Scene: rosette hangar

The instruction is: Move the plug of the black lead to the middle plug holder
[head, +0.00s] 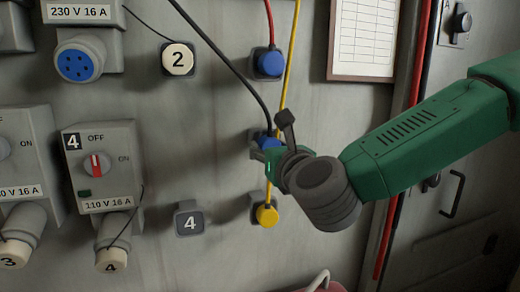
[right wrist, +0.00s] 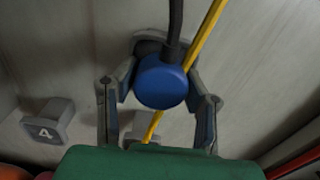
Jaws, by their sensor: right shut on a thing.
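The blue plug (head: 268,142) of the black lead (head: 232,71) is at the middle plug holder (head: 257,136), in the column right of centre. My right gripper (head: 268,157) is shut on this plug and partly hides it in the head view. In the right wrist view the blue plug (right wrist: 161,82) sits between the two fingers of my right gripper (right wrist: 160,92), with the holder (right wrist: 148,47) close behind it. I cannot tell whether the plug is fully seated. My left gripper is not in view.
A blue plug (head: 269,64) on a red lead sits in the holder above. A yellow plug (head: 267,214) sits in the holder below, and its yellow lead (head: 290,60) runs up past the middle holder. Switch boxes (head: 98,160) stand at left; a framed sheet (head: 363,38) hangs at right.

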